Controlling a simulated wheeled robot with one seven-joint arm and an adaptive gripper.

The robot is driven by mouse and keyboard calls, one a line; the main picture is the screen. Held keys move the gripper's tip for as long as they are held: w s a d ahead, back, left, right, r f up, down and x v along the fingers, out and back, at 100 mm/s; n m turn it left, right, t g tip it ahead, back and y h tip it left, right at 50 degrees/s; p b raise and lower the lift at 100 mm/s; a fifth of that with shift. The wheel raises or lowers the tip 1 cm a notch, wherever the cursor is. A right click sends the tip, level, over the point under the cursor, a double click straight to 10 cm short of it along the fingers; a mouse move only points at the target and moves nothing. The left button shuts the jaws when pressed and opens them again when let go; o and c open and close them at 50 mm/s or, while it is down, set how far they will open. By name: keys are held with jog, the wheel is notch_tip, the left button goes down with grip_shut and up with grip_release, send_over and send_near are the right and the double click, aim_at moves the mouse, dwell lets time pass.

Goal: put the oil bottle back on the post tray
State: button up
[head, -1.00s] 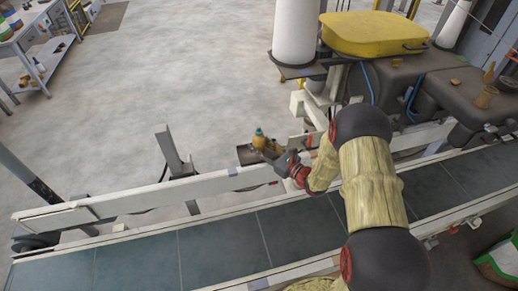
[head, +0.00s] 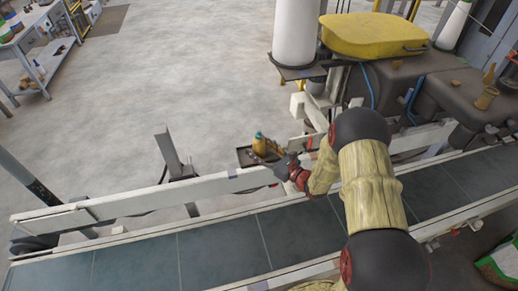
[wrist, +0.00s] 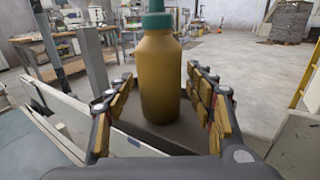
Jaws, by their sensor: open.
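The oil bottle (wrist: 160,80), amber with a green cap, stands upright on the dark post tray (wrist: 185,133) in the wrist view. In the head view the bottle (head: 259,143) shows small on the tray (head: 244,156) beyond the conveyor's far rail. My gripper (wrist: 160,100) is open, with one finger on each side of the bottle and a visible gap on both sides. In the head view my gripper (head: 279,165) is just to the right of the bottle, partly in front of the tray. The bottle's base is in view on the tray.
The conveyor belt (head: 220,247) runs across the front, with a pale side rail (head: 170,198) between it and the tray. A metal post (head: 170,155) stands left of the tray. Machinery with a yellow lid (head: 375,35) is at the upper right. Open floor lies beyond.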

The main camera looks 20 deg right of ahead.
jog(key=shift+r, duration=0.25)
jog(key=p+v, duration=0.3)
jog(key=v, duration=0.9)
jog(key=s+a+r+n+g+y, duration=0.2)
jog(key=s+a+r+n+g, duration=0.45)
jog(key=a+n, duration=0.2)
jog(key=s+a+r+n+g+y, duration=0.1)
jog(key=s+a+r+n+g, duration=0.5)
jog(key=a+r, duration=0.25)
jog(key=s+r+n+g+h, duration=0.25)
jog(key=s+n+h, duration=0.25)
jog(key=s+n, duration=0.35)
jog(key=s+d+r+n+t+h, duration=0.5)
jog(key=s+d+r+n+h, duration=0.1)
jog(key=d, duration=0.4)
jog(key=shift+d+r+n+h, duration=0.3)
jog(key=shift+r+h, duration=0.3)
jog(key=shift+r, duration=0.35)
